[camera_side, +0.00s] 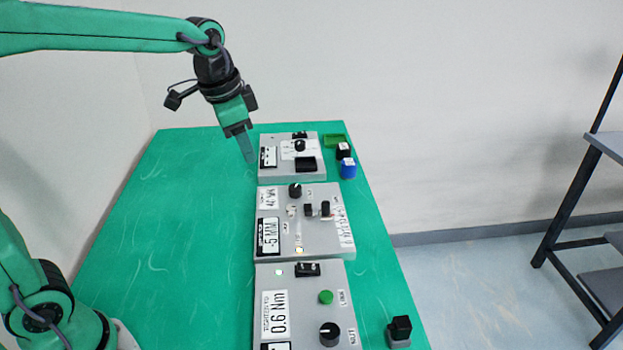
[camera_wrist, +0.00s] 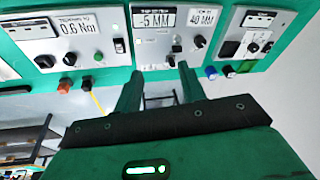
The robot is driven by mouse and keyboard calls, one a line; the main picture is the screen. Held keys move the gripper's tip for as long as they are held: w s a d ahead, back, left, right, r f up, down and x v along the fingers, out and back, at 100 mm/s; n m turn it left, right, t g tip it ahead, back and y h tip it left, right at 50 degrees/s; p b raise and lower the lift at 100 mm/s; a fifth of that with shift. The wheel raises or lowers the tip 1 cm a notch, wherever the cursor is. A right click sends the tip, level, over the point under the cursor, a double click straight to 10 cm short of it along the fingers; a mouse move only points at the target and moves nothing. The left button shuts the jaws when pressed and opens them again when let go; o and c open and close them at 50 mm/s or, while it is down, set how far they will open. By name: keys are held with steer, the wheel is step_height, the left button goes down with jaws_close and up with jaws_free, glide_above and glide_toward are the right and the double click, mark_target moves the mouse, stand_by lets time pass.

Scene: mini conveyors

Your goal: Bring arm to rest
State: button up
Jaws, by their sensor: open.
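My gripper (camera_side: 246,150) hangs from my green arm above the far part of the green table (camera_side: 180,220), just left of the farthest grey panel. It points down and slightly right in the side view. In the wrist view my gripper (camera_wrist: 160,88) shows two green fingers spread apart with nothing between them. The fingers are clear of the panels in the wrist view.
Three grey panels stand in a row: far (camera_side: 275,172), middle (camera_side: 275,240) and near (camera_side: 268,335). The table's left half is clear. A shelf (camera_side: 605,145) stands at right.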

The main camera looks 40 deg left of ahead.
steer(key=s+a+f+n+t, duration=0.1)
steer(key=s+n, duration=0.2)
steer(key=s, duration=0.5)
steer(key=s+a+f+n+t, duration=0.1)
steer(key=s+n, duration=0.2)
steer(key=s, duration=0.5)
steer(key=shift+s+f, duration=0.4)
steer(key=shift+o, duration=0.6)
steer(key=shift+a, duration=0.1)
